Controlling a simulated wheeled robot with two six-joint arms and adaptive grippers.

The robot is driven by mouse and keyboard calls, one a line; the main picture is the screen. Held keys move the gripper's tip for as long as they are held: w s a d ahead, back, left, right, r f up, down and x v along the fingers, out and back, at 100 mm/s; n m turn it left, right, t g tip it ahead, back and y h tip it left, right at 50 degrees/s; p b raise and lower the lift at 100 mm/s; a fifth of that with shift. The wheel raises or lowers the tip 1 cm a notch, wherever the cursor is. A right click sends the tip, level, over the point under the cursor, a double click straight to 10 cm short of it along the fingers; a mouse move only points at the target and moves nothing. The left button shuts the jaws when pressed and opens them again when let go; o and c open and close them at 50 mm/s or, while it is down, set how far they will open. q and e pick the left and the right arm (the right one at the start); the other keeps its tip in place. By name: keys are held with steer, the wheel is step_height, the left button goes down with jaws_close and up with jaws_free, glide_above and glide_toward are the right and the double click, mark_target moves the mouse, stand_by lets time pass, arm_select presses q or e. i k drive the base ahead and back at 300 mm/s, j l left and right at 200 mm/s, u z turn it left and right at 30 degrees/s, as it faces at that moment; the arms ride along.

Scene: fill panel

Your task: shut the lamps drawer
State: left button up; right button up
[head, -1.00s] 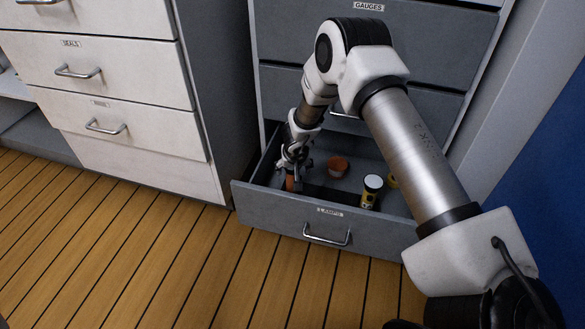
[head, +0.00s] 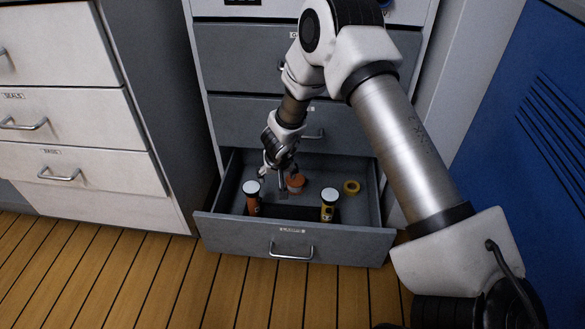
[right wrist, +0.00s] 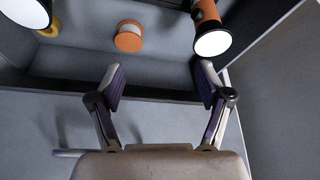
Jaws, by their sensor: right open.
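The lamps drawer (head: 220,228) is pulled out at the bottom of the grey cabinet in the head view, with a bar handle (head: 291,251) on its labelled front. My right gripper (head: 279,178) is over the drawer's inside, open and empty, apart from the handle. An orange torch (head: 254,203) with a white top stands in the drawer to its left. The right wrist view shows the two fingers (right wrist: 161,80) spread, with the orange torch (right wrist: 206,22) beyond them at the right. My left gripper is not in view.
The drawer also holds a yellow torch (head: 328,208), an orange round tub (head: 296,184) and a yellow ring (head: 351,187). A closed grey drawer (head: 235,120) is above. White drawers (head: 75,170) stand left, a blue panel (head: 530,150) right. The plank floor (head: 170,285) in front is clear.

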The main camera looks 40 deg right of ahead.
mark_target(291, 229)
steer(key=z, duration=1.05)
